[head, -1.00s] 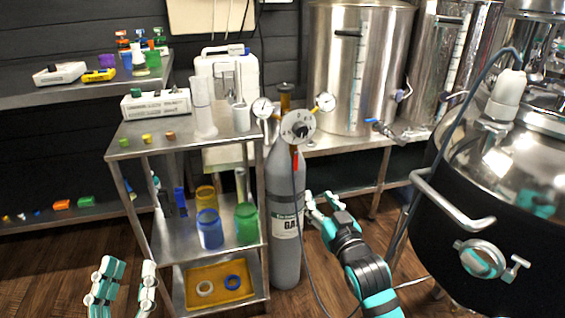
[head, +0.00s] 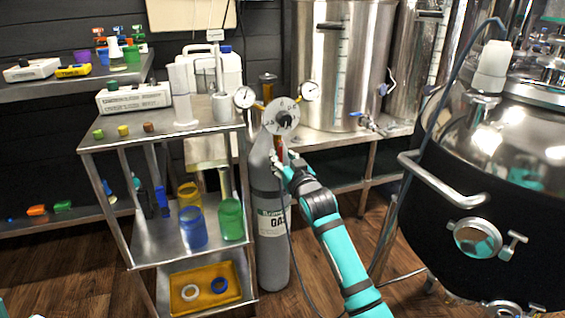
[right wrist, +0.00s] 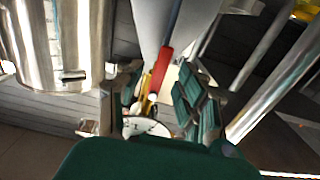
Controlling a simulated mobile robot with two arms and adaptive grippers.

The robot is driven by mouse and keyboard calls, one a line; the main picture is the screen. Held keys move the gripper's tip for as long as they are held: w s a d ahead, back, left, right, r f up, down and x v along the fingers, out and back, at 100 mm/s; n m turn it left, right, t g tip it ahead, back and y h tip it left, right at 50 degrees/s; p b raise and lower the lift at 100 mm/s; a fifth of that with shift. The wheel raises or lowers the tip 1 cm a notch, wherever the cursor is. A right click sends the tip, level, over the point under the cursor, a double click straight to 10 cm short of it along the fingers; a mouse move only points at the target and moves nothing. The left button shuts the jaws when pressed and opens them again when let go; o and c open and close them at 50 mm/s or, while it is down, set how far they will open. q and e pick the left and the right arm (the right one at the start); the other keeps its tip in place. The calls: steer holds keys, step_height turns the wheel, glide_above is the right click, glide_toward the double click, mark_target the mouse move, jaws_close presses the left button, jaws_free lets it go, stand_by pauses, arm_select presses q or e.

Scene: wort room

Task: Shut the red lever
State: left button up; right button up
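The red lever (head: 279,147) hangs down just under the round gauge dial (head: 282,117) on top of the grey gas cylinder (head: 270,235). My right gripper (head: 284,163) is right at the lever's lower part, and its fingers partly hide it. In the right wrist view the red lever (right wrist: 161,68) shows between the two spread teal finger pads of the gripper (right wrist: 163,92). The gripper looks open, with gaps between the pads and the lever; I cannot tell whether either pad touches it. My left gripper does not show, apart from perhaps a teal sliver at the lower left corner.
A steel shelf cart (head: 168,134) with bottles and cups stands close left of the cylinder. Two small gauges flank the dial. A large black and steel kettle (head: 470,225) is at the right. A hose hangs in front of the cylinder. Steel tanks (head: 343,60) stand behind.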

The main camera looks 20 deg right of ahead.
steer(key=shift+w, duration=0.5)
jaws_close()
